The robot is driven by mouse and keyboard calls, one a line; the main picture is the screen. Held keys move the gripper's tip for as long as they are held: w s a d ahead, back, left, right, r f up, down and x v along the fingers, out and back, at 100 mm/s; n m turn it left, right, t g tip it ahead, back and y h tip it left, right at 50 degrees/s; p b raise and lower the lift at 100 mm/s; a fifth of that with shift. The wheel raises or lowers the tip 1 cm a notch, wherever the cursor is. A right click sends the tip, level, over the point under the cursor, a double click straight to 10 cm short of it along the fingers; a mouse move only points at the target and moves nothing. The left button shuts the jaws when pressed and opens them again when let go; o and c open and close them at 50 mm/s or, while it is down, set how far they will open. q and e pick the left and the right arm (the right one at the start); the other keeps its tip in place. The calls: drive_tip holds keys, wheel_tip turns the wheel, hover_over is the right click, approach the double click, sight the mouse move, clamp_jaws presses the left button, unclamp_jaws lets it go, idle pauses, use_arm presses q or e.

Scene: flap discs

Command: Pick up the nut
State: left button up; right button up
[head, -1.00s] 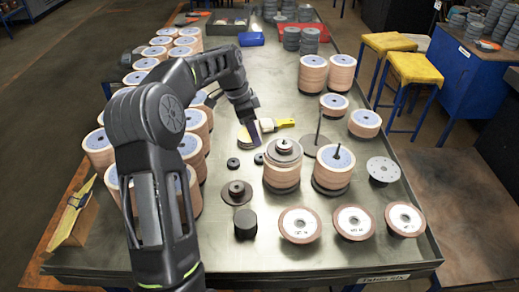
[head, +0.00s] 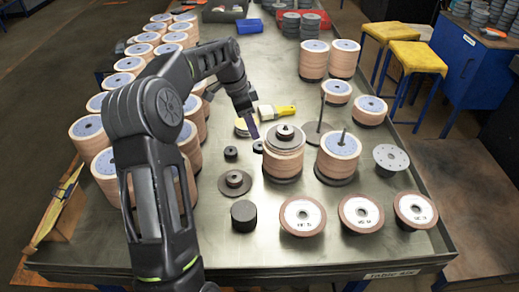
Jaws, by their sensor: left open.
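Two small dark round pieces that look like nuts lie on the metal table: one nut (head: 231,153) at the left, and another (head: 258,147) just right of it, close to a stack of discs. I cannot tell which one is meant. My left gripper (head: 253,132) points down just above and behind the right-hand piece. Its fingers are seen edge-on, with nothing visible between them. It looks apart from the nut, though the height gap is hard to judge. My right gripper is out of view.
A flap disc stack (head: 283,160) with a flange on top stands close right of the gripper. A yellow-handled brush (head: 277,112) lies behind. A flanged disc (head: 235,183) and a black cylinder (head: 244,215) are in front. Many disc stacks (head: 91,136) line the left side.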

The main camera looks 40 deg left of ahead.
sight(258, 142)
use_arm(q)
drive_tip(key=shift+x, duration=1.35)
drive_tip(key=p+x, duration=0.2)
drive_tip(key=x, duration=0.2)
drive_tip(key=shift+s+d+f, duration=0.1)
drive_tip(key=shift+d+f, duration=0.05)
drive_tip(key=shift+f, duration=0.4)
clamp_jaws()
